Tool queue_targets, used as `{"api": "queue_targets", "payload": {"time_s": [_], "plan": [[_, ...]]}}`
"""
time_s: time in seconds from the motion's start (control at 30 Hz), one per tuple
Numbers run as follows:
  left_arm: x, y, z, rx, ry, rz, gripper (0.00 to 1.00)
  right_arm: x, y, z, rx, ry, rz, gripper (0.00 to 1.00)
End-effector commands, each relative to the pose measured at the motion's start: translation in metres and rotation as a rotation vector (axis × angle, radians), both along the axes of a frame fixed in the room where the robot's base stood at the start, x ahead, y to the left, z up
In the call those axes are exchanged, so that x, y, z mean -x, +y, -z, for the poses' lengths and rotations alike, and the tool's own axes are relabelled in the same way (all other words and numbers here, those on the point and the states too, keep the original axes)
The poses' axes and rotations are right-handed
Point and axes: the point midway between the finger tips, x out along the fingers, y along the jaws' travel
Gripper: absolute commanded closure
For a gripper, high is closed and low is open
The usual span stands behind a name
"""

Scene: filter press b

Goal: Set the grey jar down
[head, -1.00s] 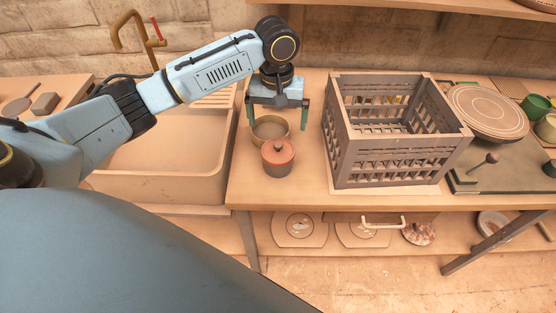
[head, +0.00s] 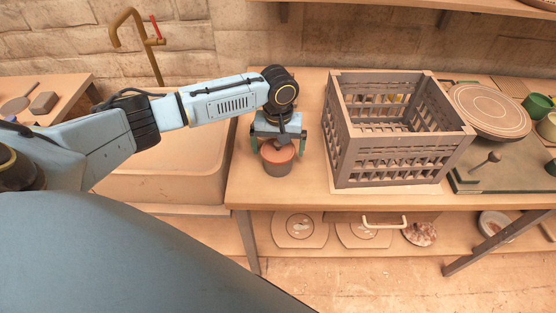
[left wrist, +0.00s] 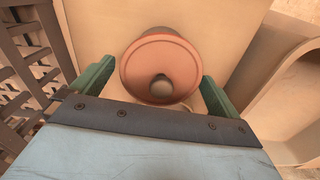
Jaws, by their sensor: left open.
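The grey jar (head: 279,169) has a reddish-brown lid with a round knob. It stands upright on the wooden counter, near the front edge. In the left wrist view the open fingers (left wrist: 158,72) lie on either side of the lid, with a gap visible. Whether a finger touches the jar's body is hidden. My right gripper is not in view.
A slatted grey-brown crate (head: 343,150) stands right of the jar, with bare counter between. A sink (head: 170,165) lies to the left. A round board (head: 490,108) and green cups are at the far right. A bowl seen earlier behind the jar is mostly hidden by my gripper.

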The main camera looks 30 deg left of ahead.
Motion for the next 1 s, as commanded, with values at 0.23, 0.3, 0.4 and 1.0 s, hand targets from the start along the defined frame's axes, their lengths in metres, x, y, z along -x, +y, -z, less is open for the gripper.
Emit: {"api": "queue_targets", "payload": {"time_s": [0.23,0.3,0.4,1.0], "plan": [[0.0,0.0,0.011,0.0,-0.001,0.0,0.0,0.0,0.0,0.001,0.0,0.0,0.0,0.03],[0.0,0.0,0.011,0.0,-0.001,0.001,0.0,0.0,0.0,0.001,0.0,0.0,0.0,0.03],[0.0,0.0,0.011,0.0,-0.001,0.001,0.08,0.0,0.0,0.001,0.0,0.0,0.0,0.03],[-0.001,0.0,-0.002,0.001,-0.004,0.0,0.42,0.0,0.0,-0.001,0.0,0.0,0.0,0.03]]}}
